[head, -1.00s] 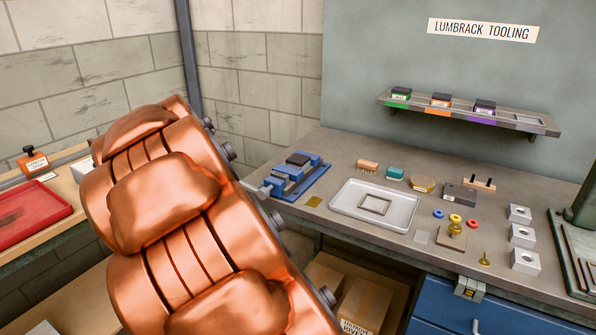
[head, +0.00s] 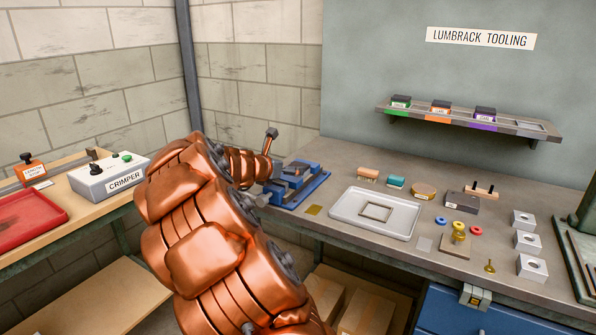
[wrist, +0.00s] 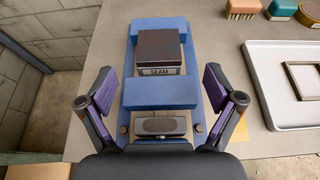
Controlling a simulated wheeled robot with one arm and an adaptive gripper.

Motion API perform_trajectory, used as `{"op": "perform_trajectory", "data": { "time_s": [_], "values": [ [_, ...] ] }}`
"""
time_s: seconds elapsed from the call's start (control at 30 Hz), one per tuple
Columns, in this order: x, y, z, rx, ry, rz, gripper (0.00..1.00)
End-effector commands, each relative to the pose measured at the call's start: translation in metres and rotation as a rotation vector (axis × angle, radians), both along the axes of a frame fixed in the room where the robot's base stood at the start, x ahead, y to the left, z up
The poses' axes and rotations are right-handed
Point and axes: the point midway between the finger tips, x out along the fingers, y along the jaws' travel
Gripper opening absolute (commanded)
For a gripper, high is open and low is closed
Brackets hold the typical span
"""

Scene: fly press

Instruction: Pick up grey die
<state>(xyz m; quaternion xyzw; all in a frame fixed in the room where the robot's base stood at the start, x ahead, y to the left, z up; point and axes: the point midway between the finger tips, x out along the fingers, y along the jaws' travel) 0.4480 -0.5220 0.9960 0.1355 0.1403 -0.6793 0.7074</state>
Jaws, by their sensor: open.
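The grey die (wrist: 158,52), a block with a dark top and a grey front band lettered SEAM, sits in a blue vise (wrist: 160,90). In the head view the die (head: 298,167) shows small in the blue vise (head: 312,186) at the bench's left end. My gripper (wrist: 160,88) is open and empty in the wrist view, one finger on each side of the vise's near part. The die lies ahead of the fingertips, between their lines, not held. In the head view my copper arm reaches up to the vise's left and hides my fingers.
A pale tray (head: 377,222) with a square frame stands right of the vise. A brush (head: 368,174) and a teal block (head: 396,182) are behind it. The shelf (head: 465,121) holds green, orange and purple dies, with an empty slot at right. A crimper (head: 108,177) stands on the left bench.

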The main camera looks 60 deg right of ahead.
Motion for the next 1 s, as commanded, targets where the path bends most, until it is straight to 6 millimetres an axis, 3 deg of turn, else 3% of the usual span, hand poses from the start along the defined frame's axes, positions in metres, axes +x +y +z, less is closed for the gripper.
{"op": "perform_trajectory", "data": {
  "time_s": [0.5,0.9,1.0],
  "values": [
    [0.002,-0.04,-0.018,0.0,0.004,-0.001,0.92],
    [0.004,-0.046,-0.022,0.0,0.001,0.002,0.92],
    [0.004,-0.046,-0.022,0.0,0.001,0.002,0.82]
  ]
}}
